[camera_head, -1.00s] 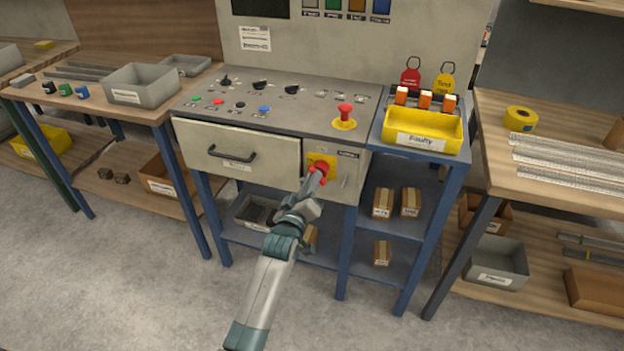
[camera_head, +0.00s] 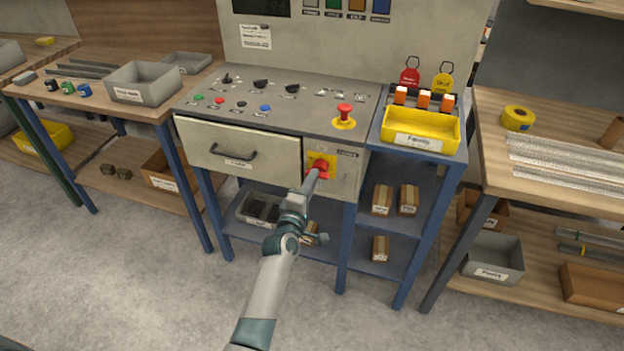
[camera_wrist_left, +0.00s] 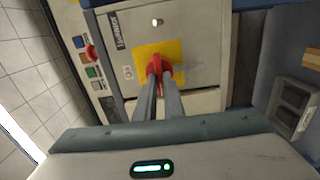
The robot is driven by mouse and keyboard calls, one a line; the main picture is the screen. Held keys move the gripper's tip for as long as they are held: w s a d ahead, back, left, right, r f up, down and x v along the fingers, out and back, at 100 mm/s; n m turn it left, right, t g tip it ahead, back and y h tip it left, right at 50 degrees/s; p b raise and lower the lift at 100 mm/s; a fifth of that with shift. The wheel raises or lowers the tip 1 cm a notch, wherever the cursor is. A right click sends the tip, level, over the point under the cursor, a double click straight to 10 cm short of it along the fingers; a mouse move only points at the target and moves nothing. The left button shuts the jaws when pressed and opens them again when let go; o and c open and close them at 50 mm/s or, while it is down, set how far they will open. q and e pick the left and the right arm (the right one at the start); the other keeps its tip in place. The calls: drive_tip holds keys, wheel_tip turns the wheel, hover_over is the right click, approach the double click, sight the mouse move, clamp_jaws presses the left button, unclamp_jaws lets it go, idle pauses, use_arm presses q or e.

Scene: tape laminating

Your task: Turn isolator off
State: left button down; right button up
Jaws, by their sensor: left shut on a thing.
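The isolator is a red rotary handle (camera_head: 320,166) on a yellow plate (camera_head: 334,176) on the cabinet front, right of the drawer. It also shows in the left wrist view as a red handle (camera_wrist_left: 159,66) on its yellow plate (camera_wrist_left: 150,50), with printed labels beside it. My left gripper (camera_head: 315,178) has its fingertips at the red handle and is shut on it. In the left wrist view its two grey fingers (camera_wrist_left: 158,80) reach the handle and partly hide it. My right gripper is not in view.
Above the isolator, the sloped control panel (camera_head: 290,121) carries several knobs and a red emergency button (camera_head: 344,112). A closed drawer (camera_head: 215,135) with a black handle is at its left. A yellow bin (camera_head: 390,133) and red and yellow tags stand at the right.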

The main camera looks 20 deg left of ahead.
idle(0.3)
use_arm(q)
drive_tip(key=c, duration=1.9)
unclamp_jaws()
drive_tip(key=shift+o, duration=0.2)
drive_tip(key=s+b, duration=0.1)
drive_tip(key=s, duration=1.6)
drive_tip(key=shift+s+a, duration=0.2)
drive_tip(key=shift+a, duration=0.1)
drive_tip(key=shift+f, duration=0.1)
